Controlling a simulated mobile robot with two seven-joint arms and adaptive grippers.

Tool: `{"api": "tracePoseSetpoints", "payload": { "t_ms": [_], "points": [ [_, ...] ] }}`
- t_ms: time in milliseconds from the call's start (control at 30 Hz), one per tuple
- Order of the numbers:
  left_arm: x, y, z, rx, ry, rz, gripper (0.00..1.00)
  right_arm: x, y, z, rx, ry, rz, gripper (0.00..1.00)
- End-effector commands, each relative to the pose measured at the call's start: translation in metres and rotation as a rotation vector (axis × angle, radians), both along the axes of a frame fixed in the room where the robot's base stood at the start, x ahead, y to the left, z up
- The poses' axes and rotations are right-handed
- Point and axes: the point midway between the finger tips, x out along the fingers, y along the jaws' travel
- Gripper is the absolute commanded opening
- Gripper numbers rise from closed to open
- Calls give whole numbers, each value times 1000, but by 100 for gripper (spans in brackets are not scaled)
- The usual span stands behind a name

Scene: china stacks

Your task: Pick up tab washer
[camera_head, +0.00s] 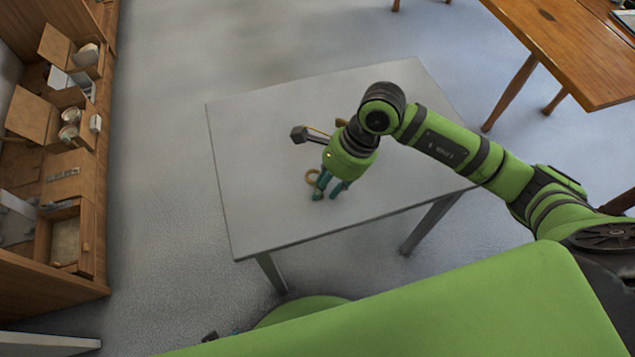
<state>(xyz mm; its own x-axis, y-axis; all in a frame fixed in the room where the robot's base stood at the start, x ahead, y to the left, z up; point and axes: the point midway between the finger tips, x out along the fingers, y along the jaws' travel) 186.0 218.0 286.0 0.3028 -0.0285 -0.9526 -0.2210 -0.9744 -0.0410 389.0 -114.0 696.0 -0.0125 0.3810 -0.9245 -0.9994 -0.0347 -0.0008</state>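A small brass-coloured ring (311,178), which looks like the tab washer, is at the middle of the grey table. My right gripper (328,192) points down over the table, its two teal fingers apart. The ring shows just left of the left finger and is partly covered by it. I cannot tell whether it touches the finger or lies around it. No object shows clearly between the fingertips. My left gripper cannot be made out.
A dark block-headed object (299,134) with a thin yellow piece beside it is left of my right wrist. The grey table (250,200) is otherwise bare at left and front. A wooden cabinet (95,200) stands left, a wooden table (560,45) at upper right.

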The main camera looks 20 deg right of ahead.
Motion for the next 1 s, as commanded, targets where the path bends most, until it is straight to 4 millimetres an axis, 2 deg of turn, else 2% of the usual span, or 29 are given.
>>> {"api": "tracePoseSetpoints", "payload": {
  "t_ms": [233, 267, 300, 333, 800, 1000],
  "points": [
    [0, 0, -1, 0, 1, 0, 59, -2, 2, -6, 1, 4, 1, 31],
    [0, 0, -1, 0, 1, 0, 59, -2, 3, -7, 1, 5, 1, 28],
    [0, 0, -1, 0, 1, 0, 59, -2, 3, -7, 1, 6, 1, 12],
    [0, 0, -1, 0, 1, 0, 59, -2, 3, -7, 1, 6, 1, 0],
    [0, 0, -1, 0, 1, 0, 59, -3, 2, -7, -1, 8, 1, 0],
    [0, 0, -1, 0, 0, 0, 59, -1, 2, 6, -1, 2, 2, 0]
  ]
}}
